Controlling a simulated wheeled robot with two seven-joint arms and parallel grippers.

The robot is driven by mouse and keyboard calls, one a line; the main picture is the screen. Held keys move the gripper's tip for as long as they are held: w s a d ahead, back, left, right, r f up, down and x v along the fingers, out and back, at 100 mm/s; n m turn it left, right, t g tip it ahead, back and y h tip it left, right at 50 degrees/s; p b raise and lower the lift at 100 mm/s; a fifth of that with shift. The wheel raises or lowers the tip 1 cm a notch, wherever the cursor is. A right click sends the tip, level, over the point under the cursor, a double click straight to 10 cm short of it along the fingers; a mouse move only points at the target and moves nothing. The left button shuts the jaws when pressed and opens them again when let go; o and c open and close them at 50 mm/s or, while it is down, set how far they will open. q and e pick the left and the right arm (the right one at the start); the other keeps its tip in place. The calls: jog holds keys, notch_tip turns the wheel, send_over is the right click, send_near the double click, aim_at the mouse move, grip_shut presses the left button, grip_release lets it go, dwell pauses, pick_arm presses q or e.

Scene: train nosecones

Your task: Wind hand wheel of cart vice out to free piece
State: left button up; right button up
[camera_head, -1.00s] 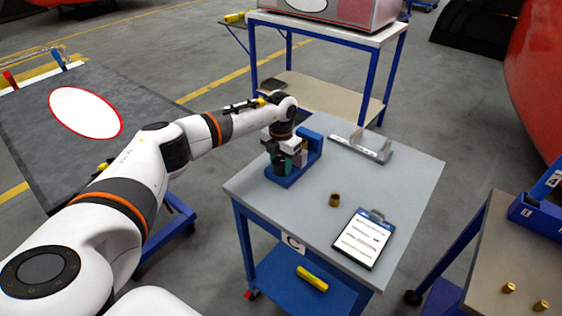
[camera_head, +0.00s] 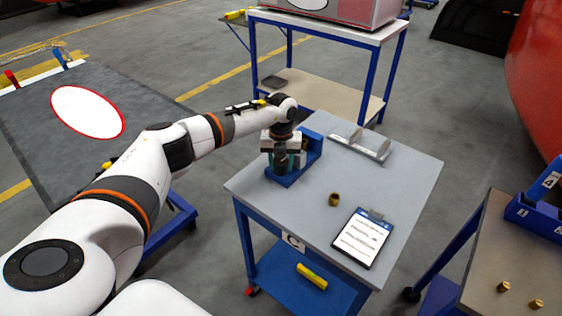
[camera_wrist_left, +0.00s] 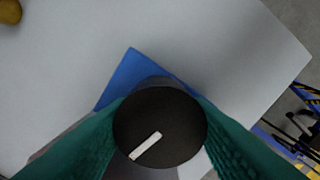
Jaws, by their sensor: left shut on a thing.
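The blue cart vice (camera_head: 312,146) stands on the grey top of the cart marked C (camera_head: 300,209). My left gripper (camera_head: 281,163) points down at the vice from above, its teal fingers at the hand wheel. In the left wrist view the hand wheel (camera_wrist_left: 160,127) is a black round knob with a white bar mark slanting to the lower left. The teal fingers are shut on it from both sides, and the blue vice base (camera_wrist_left: 130,75) shows behind it. The piece in the vice cannot be made out clearly behind my gripper. My right gripper is not in view.
A brass bush (camera_head: 334,199) and a clipboard (camera_head: 362,238) lie on the cart top, with a grey metal bracket (camera_head: 360,145) at its back. A yellow object (camera_head: 312,276) lies on the lower shelf. The right-hand bench (camera_head: 480,250) holds brass parts and a blue bin.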

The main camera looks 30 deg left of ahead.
pick_arm(q)
jog(key=shift+w+a+r, duration=0.1)
dwell(0.3)
jog(key=o, duration=1)
